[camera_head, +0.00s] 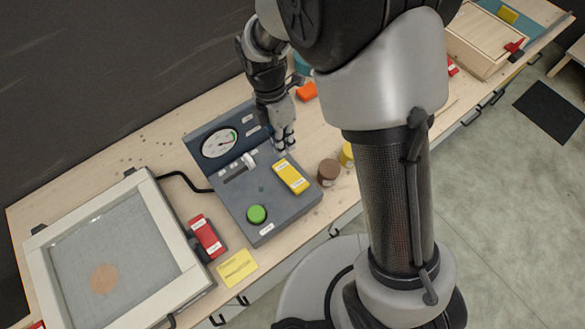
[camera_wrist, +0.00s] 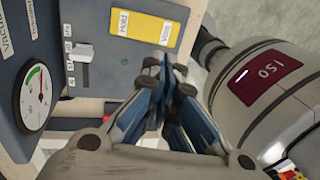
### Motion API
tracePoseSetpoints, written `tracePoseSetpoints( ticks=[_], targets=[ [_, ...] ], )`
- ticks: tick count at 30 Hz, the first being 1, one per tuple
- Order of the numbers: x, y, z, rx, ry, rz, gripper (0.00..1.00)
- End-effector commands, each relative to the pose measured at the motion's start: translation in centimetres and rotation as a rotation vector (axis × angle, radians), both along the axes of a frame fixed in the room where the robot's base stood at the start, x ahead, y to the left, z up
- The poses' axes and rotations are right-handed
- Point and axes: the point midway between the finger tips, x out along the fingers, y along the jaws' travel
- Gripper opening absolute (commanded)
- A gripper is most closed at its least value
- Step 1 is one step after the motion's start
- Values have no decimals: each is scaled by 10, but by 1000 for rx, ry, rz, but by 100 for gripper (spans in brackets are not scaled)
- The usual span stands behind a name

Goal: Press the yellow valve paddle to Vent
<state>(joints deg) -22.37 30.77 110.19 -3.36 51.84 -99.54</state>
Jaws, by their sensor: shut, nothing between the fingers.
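The yellow valve paddle (camera_head: 291,176) lies on the right part of the grey control box (camera_head: 262,230). In the wrist view the paddle (camera_wrist: 146,25) shows at the top, with a "Hold" label at its left end and a second label, likely "Vent", at its right end. My gripper (camera_head: 286,145) is shut and empty, just behind the paddle's far end. In the wrist view the fingertips (camera_wrist: 168,72) are just below the paddle's right end in the picture. I see a gap there; whether they touch the box I cannot tell.
The box also carries a round gauge (camera_head: 220,143), a white slider knob (camera_head: 249,160) and a green button (camera_head: 257,214). A brown jar (camera_head: 328,172) stands close on the right. A framed screen (camera_head: 120,255), a red block (camera_head: 207,236) and a yellow note (camera_head: 238,268) lie left and front.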

Motion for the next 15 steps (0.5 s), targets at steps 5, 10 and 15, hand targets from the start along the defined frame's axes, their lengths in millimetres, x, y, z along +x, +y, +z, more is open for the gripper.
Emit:
tracePoseSetpoints(
  ticks=[5, 10, 15],
  targets=[
    [-1, -1, -1, 0, 0, -2, 0],
    [-4, -3, -18, -1, 3, -3, 0],
    [-11, -8, -52, -3, 6, -4, 0]
  ],
)
